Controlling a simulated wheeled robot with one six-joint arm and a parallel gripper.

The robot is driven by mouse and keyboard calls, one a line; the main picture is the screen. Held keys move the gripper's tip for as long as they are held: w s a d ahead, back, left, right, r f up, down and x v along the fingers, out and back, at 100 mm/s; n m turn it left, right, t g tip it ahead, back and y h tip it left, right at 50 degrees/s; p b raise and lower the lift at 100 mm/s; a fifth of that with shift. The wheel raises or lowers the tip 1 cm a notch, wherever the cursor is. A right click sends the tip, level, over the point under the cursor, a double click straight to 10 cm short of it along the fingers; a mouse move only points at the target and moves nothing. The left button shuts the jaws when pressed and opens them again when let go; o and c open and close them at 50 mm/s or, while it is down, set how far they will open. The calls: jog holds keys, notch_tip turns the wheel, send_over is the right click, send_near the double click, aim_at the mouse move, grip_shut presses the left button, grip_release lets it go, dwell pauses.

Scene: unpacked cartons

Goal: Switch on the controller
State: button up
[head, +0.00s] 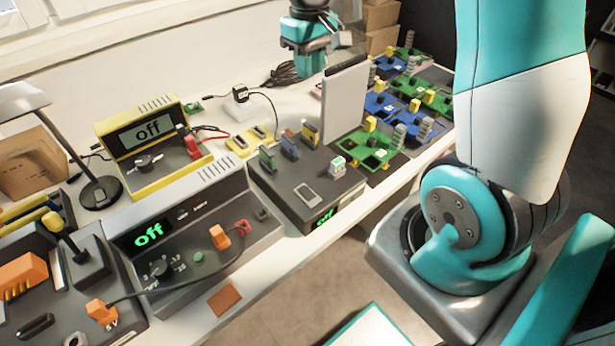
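A grey device (240,213) has a green "off" display, a dial and a green button (198,256). A yellow-framed device (111,142) behind it reads "off". My gripper (318,62) hangs above the far side of the bench, apart from all three devices. Its fingertips are too unclear to read.
An upright pale panel (344,103) stands behind the dark box. Green and blue boards (378,143) fill the right. Cables cross the bench near a black plug (241,93). A lamp (100,190) stands at left. Cartons (381,17) stand at the back.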

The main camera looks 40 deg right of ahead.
jog(key=s+a+r+n, duration=0.1)
jog(key=s+a, duration=0.1)
jog(key=a, duration=0.2)
jog(key=s+a+r+n+y, duration=0.1)
jog(key=s+a+r, duration=0.1)
jog(key=s+a, duration=0.1)
jog(key=s+a+r+n, duration=0.1)
jog(key=s+a, duration=0.1)
jog(key=a, duration=0.3)
jog(key=shift+s+a+r+t+y, duration=0.15)
jog(key=shift+s+a+t+y, duration=0.2)
jog(key=shift+t+y, duration=0.05)
grip_shut()
jog(key=s+a+r+n+y, duration=0.1)
jog(key=s+a, duration=0.3)
jog(key=s, duration=0.3)
jog(key=s+a+n+y, duration=0.1)
jog(key=s+a+n, duration=0.1)
jog(key=s+a, duration=0.3)
jog(key=shift+s+a+r+n+g, duration=0.2)
jog(key=shift+s+r+n+g, duration=0.15)
jog(key=shift+s, duration=0.8)
jog(key=shift+d, duration=0.15)
